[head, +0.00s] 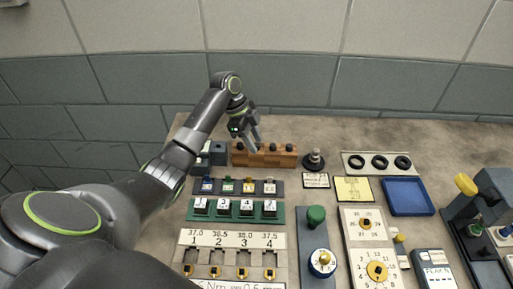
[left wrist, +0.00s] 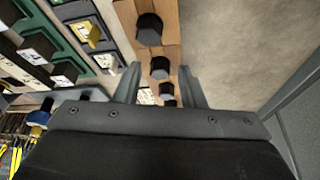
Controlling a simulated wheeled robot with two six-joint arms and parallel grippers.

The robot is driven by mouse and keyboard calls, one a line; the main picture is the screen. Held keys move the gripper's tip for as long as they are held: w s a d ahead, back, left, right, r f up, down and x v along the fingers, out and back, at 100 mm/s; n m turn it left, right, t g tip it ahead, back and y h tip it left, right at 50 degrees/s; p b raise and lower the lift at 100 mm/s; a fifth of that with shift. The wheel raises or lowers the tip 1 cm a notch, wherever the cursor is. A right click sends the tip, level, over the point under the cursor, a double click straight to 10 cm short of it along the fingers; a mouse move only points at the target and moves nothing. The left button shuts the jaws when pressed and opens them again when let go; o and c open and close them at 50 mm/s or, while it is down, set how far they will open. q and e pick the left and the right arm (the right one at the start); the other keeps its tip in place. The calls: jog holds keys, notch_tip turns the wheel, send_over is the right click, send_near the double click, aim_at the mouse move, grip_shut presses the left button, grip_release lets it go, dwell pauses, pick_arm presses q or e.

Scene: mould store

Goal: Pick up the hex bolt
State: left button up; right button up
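Several black hex bolts stand heads up in a row in a brown wooden block (head: 264,160) at the back of the bench. In the head view one hex bolt (head: 289,148) shows at the right end. In the left wrist view the nearest hex bolt head (left wrist: 149,30) is largest, with a second hex bolt (left wrist: 160,68) seen between the fingertips. My left gripper (head: 253,143) is open and empty above the block, and its two fingers also show in the left wrist view (left wrist: 159,67). It partly hides the block. My right gripper is not in view.
In front are a dark strip of small blocks (head: 236,187) and a green rack (head: 272,218). A blue tray (head: 407,196) lies at right. The bench behind the block is clear up to the wall.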

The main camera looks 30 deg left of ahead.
pick_arm(q)
grip_shut()
notch_tip(320, 180, up, 7)
jog(key=shift+f+b, duration=0.1)
jog(key=shift+b, duration=0.75)
notch_tip(320, 180, up, 11)
jog(key=p, duration=1)
jog(key=shift+f, duration=0.1)
